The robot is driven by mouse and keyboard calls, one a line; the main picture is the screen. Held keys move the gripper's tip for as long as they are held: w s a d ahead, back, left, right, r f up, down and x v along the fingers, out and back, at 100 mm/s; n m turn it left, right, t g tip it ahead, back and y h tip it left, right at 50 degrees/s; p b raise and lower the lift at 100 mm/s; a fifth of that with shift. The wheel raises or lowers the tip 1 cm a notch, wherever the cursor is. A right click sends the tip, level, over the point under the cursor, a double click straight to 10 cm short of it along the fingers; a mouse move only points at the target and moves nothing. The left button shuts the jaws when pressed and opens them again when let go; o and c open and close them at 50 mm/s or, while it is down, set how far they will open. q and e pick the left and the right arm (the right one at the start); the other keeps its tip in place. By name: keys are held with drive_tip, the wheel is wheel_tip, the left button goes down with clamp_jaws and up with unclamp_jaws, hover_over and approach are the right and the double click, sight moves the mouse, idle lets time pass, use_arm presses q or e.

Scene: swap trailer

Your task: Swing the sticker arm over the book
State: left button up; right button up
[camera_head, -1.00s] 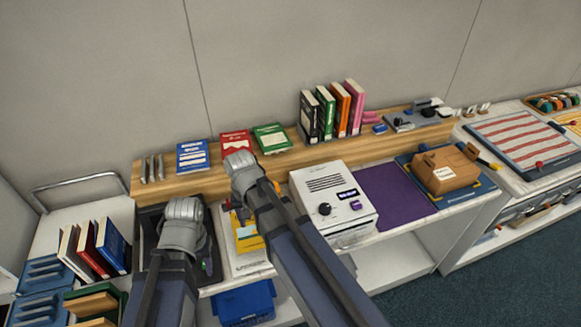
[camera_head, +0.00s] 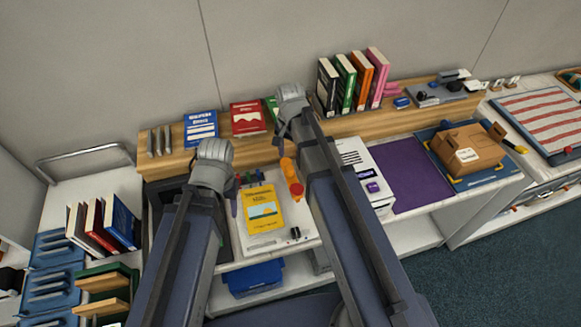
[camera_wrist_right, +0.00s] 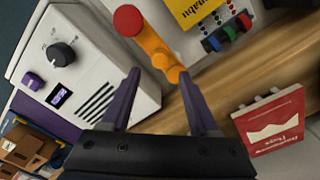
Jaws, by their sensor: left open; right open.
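The yellow book (camera_head: 263,212) lies flat on a white board at the middle of the bench. The orange sticker arm (camera_head: 289,168) with a red knob (camera_head: 296,189) stands beside the book's right edge, not over it. In the right wrist view the orange arm (camera_wrist_right: 153,48) shows just beyond the fingers, its red knob (camera_wrist_right: 128,20) at the far end. My left gripper (camera_head: 213,165) is open, left of the book.
A white machine with a dial (camera_wrist_right: 62,55) stands close to the right of the orange arm. Small coloured pegs (camera_wrist_right: 228,35) sit by the book. Several books stand or lie on the wooden shelf (camera_head: 165,165) behind. A blue bin (camera_head: 253,278) is below the bench.

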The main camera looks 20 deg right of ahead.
sight(290, 168)
wheel_tip(290, 168, down, 6)
drive_tip(key=b, duration=0.5)
drive_tip(key=shift+f+b, duration=0.25)
drive_tip(key=shift+b, duration=0.15)
clamp_jaws()
idle(0.9)
